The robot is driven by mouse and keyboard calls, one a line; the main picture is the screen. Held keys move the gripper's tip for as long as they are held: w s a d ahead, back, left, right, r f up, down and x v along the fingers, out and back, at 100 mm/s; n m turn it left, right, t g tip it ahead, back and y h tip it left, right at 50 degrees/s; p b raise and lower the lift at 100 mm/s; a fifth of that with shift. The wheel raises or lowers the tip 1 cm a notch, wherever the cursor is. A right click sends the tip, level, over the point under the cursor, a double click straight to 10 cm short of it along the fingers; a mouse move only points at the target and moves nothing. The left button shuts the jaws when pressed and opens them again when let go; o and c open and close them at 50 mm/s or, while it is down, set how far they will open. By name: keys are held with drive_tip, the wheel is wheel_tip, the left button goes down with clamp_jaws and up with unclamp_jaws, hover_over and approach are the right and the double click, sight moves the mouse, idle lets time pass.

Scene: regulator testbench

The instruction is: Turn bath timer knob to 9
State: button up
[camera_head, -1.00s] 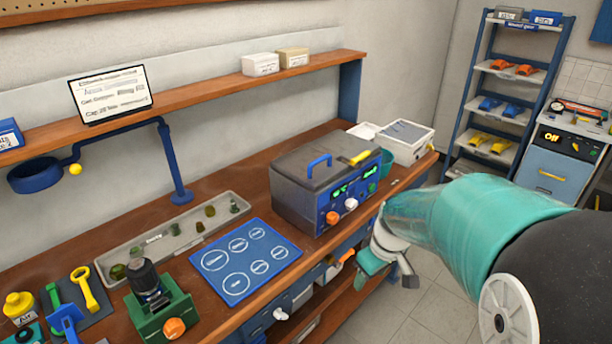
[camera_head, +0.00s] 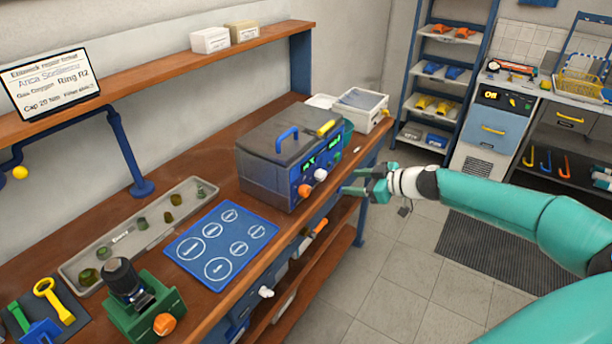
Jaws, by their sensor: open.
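The bath (camera_head: 268,165) is a dark grey box with a blue front panel, a closed lid and a blue lid handle. Its front carries an orange knob (camera_head: 304,190), a white knob (camera_head: 320,174) and small green displays. The lettering around the knobs is too small to read, so I cannot tell which is the timer or where it points. My gripper (camera_head: 352,183) is teal, open and empty. It is in front of the panel, to the right of the white knob and apart from it.
The wooden bench (camera_head: 190,283) holds a blue mat (camera_head: 222,246), a grey parts tray (camera_head: 105,248) and a green fixture (camera_head: 140,305). A white box (camera_head: 362,110) stands behind the bath. Open floor (camera_head: 370,270) lies in front of the bench.

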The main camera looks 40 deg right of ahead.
sight(324, 175)
drive_tip(key=shift+t, duration=0.3)
drive_tip(key=x, duration=0.4)
drive_tip(key=d+x, duration=0.1)
drive_tip(key=x, duration=0.7)
drive_tip(key=shift+w+d+r, duration=0.1)
drive_tip(key=shift+w+d, duration=0.25)
drive_tip(key=shift+w, duration=0.05)
drive_tip(key=c, duration=1)
